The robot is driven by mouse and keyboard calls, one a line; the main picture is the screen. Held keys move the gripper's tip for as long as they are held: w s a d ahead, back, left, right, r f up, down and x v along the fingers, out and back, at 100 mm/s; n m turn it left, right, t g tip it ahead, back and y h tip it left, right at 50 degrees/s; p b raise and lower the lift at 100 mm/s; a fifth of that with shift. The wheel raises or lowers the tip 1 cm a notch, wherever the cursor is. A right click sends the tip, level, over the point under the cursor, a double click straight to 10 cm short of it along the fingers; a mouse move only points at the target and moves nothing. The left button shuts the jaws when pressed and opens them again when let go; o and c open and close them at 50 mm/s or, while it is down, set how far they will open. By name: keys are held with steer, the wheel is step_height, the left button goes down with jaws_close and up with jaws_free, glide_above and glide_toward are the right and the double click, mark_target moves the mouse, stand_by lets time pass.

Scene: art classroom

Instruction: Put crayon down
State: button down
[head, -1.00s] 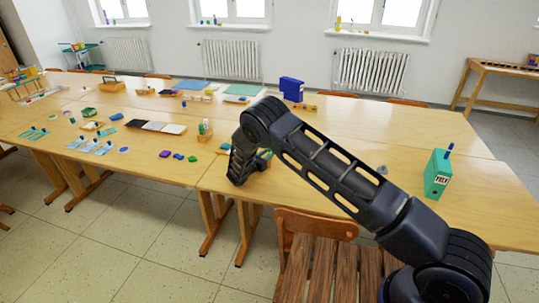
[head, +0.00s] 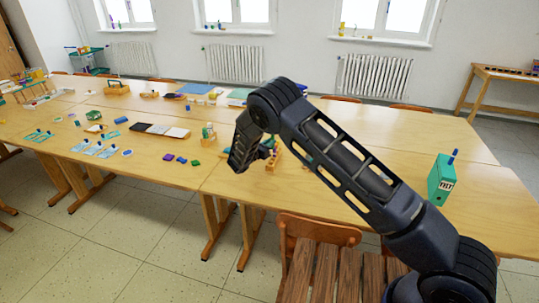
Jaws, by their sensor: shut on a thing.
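My gripper (head: 267,152) shows small and dark at the end of my arm, low over the front part of the long wooden table (head: 230,178). My own forearm and wrist cover much of it, and its fingertips are hard to make out. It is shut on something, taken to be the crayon. The crayon itself is too small or too hidden to see. I cannot tell whether it touches the table.
A small wooden block-like item (head: 272,162) is close beside my gripper. A white and green container (head: 208,133) stands to its left. Purple, blue and green pieces (head: 182,160) lie near the front edge. A green box (head: 441,180) stands at right. A wooden chair (head: 318,232) is in front.

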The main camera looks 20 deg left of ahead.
step_height(320, 180, up, 10)
steer(key=shift+r, duration=0.2)
steer(key=shift+d, duration=0.1)
steer(key=w+d+r+m+g+h, duration=0.1)
steer(key=w+d+r+h, duration=0.2)
steer(key=d, duration=1)
steer(key=w+d+r+m+g, duration=0.15)
steer(key=w+d+r, duration=0.35)
steer(key=d, duration=0.8)
steer(key=w+d+r+m+g+h, duration=0.15)
steer(key=w+d, duration=0.35)
steer(key=d, duration=0.8)
steer(key=s+d+r+m+g+h, duration=0.1)
steer(key=s+d+r+h, duration=0.15)
steer(key=d, duration=0.95)
steer(key=s+d+r+m+g+h, duration=0.15)
steer(key=s+d, duration=0.25)
steer(key=d, duration=0.9)
steer(key=s+d+r+m+g+h, duration=0.15)
steer(key=s+d, duration=0.25)
steer(key=d, duration=0.8)
step_height(320, 180, down, 20)
steer(key=y, duration=0.1)
steer(key=shift+w, duration=0.25)
